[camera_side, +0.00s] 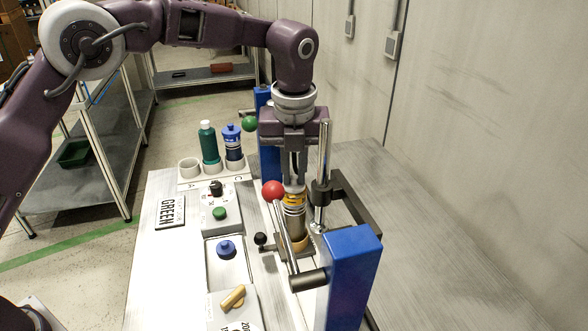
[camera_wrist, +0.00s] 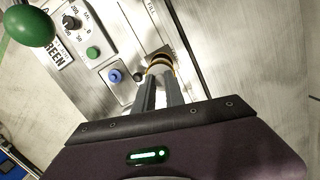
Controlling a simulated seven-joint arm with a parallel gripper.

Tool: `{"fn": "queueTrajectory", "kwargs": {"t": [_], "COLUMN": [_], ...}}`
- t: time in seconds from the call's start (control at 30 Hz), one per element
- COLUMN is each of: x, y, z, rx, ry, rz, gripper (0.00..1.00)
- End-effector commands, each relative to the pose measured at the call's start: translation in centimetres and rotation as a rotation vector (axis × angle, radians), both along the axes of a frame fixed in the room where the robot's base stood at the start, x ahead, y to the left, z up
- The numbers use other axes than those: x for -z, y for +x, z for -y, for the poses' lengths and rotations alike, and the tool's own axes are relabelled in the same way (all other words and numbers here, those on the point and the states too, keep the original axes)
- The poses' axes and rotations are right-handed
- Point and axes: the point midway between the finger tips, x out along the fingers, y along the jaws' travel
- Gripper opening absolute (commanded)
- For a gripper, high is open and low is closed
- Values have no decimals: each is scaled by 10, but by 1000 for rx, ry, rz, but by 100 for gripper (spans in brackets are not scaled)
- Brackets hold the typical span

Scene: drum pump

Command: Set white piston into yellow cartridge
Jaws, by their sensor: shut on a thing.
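The yellow cartridge (camera_side: 293,201) stands upright below my gripper in the side view, a grey-brown cylinder with yellow bands near its top. Its base is in a tan ring. My gripper (camera_side: 294,180) points straight down and is shut right at the cartridge's top. A small pale edge between the fingertips and the cartridge looks like the white piston (camera_side: 294,188), mostly hidden by the fingers. I cannot tell how deep it sits. In the wrist view my fingertips (camera_wrist: 160,82) meet a round yellow-rimmed top (camera_wrist: 175,68).
A red-knobbed lever (camera_side: 273,190) and a metal post (camera_side: 322,160) stand close on both sides of the cartridge. Blue uprights (camera_side: 350,270) stand in front and behind. A green bottle (camera_side: 208,143) and a blue-capped bottle (camera_side: 232,145) stand in a rack at the back left.

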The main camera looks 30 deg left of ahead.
Motion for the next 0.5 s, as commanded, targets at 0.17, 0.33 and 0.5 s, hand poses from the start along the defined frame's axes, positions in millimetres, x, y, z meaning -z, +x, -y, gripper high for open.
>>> {"fn": "queueTrajectory", "kwargs": {"t": [0.17, 0.33, 0.5], "x": [2, 2, 2], "y": [0, 0, 0], "z": [0, 0, 0], "rx": [1, 0, 0], "ry": [0, 0, 0], "rz": [0, 0, 0], "gripper": [0, 0, 38]}}
